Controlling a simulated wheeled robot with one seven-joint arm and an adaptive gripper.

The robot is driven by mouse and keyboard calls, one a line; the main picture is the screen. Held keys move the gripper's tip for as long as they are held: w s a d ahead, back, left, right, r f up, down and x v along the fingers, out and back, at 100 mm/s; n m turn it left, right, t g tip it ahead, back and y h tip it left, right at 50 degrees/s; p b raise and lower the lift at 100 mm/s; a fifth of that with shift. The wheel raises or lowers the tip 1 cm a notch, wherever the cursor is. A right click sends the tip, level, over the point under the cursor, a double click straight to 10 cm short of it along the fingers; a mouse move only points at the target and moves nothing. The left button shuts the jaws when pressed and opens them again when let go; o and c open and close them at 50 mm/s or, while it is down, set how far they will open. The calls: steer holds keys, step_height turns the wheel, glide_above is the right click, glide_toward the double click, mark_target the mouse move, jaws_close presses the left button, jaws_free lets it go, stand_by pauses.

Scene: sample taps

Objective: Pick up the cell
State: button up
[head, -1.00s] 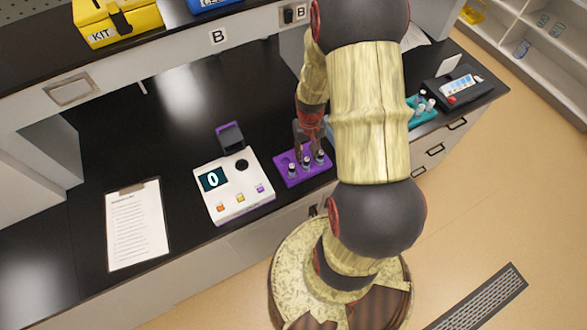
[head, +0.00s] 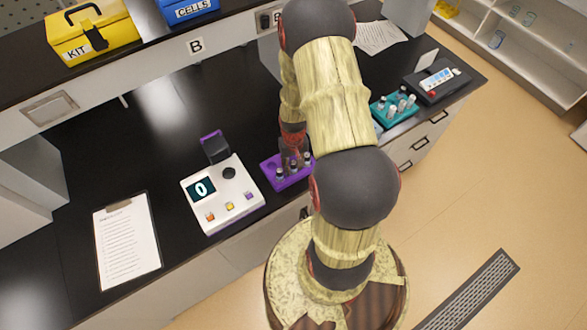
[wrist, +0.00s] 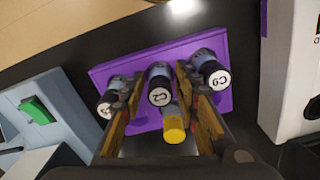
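A purple rack (head: 270,172) stands on the black bench, right of the white device. It holds several dark-capped vials. In the wrist view, the rack (wrist: 105,73) bears the vial marked C2 (wrist: 159,92) in the middle and the vial marked C9 (wrist: 216,76) to its right. Another vial (wrist: 106,106), its mark hard to read, is at the left. A yellow-capped vial (wrist: 174,128) shows nearer the camera. My gripper (wrist: 160,72) is open, its fingers on either side of C2. I cannot tell whether they touch it. In the head view, my gripper (head: 293,150) is low over the rack, partly hidden.
The white device (head: 222,197) showing 0 stands close left of the rack. A clipboard (head: 127,242) lies farther left. A teal rack with vials (head: 394,112) and a dark tray (head: 437,78) are to the right. A shelf with a yellow KIT box (head: 92,32) runs behind.

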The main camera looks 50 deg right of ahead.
steer(key=shift+c, duration=0.9)
steer(key=c, duration=0.4)
steer(key=shift+c, duration=0.5)
steer(key=shift+r, duration=0.2)
